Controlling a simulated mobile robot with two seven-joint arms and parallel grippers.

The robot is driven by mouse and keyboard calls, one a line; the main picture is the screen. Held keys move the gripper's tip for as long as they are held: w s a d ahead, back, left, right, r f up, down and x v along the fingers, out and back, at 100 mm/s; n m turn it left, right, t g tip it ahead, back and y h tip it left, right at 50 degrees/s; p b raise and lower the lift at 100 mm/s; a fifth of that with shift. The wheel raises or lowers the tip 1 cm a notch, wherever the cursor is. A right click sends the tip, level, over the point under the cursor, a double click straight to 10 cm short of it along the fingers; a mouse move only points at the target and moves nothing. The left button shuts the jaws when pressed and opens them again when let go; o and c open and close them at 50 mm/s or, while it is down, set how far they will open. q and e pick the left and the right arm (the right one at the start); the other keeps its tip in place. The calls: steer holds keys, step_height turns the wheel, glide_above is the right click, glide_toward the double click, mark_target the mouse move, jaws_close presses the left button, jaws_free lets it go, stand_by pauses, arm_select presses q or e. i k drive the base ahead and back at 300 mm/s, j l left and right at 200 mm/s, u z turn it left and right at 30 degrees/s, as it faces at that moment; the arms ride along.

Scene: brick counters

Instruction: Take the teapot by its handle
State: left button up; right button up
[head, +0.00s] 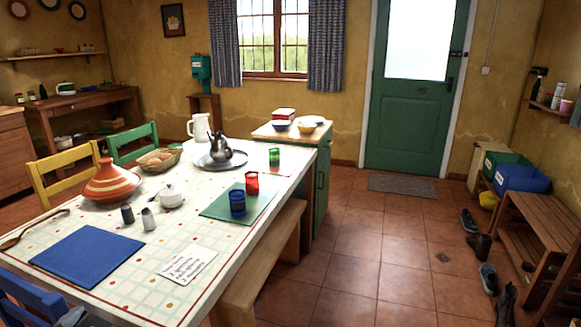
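A silver-grey metal teapot (220,148) stands upright on a round metal tray (207,164) near the far end of the long table. It is small in the head view, and I cannot clearly make out which side its handle is on. Nothing is holding it. Neither of my grippers can be made out in the head view.
The table (60,217) also bears a white jug (199,128), bread basket (151,168), tagine (111,185), sugar bowl (171,197), and red (252,183), blue (237,203) and green (274,157) glasses. A bench (255,270) lines its right side.

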mark_target(220, 151)
steer(key=i+l, duration=0.15)
steer(key=i, duration=0.4)
steer(key=i+l+u, duration=0.15)
steer(key=i, duration=0.45)
steer(key=i+l, duration=0.25)
steer(key=i, duration=0.3)
steer(key=i+l+u, duration=0.15)
steer(key=i, duration=0.4)
steer(key=i+l, duration=0.4)
steer(key=i, duration=0.15)
steer(key=i+l+u, duration=0.15)
steer(key=i+l, duration=0.15)
steer(key=i, duration=0.25)
